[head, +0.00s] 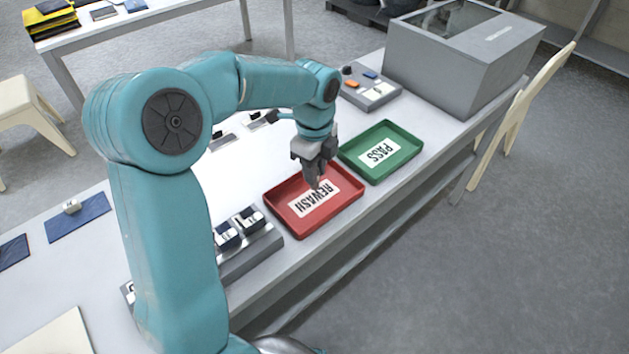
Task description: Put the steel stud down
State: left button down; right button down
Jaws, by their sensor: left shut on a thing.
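My left gripper (314,182) is over the red tray (287,226) labelled REWASH, with its fingers pointing down at the label. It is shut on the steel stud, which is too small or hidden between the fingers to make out. I cannot tell whether the fingertips touch the tray floor. The green tray (407,141) labelled PASS lies just behind and to the right of the red tray. My right gripper is not in view.
A grey rack (252,255) with small dark-and-white blocks stands left of the red tray. A control box (371,92) and a large grey machine (455,62) stand at the table's far end. A blue mat (78,222) lies at left. A chair (520,110) stands at right.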

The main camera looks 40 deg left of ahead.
pick_arm(q)
notch_tip(320, 180, down, 4)
jog(key=shift+r, duration=0.1)
jog(key=c, duration=1)
grip_release()
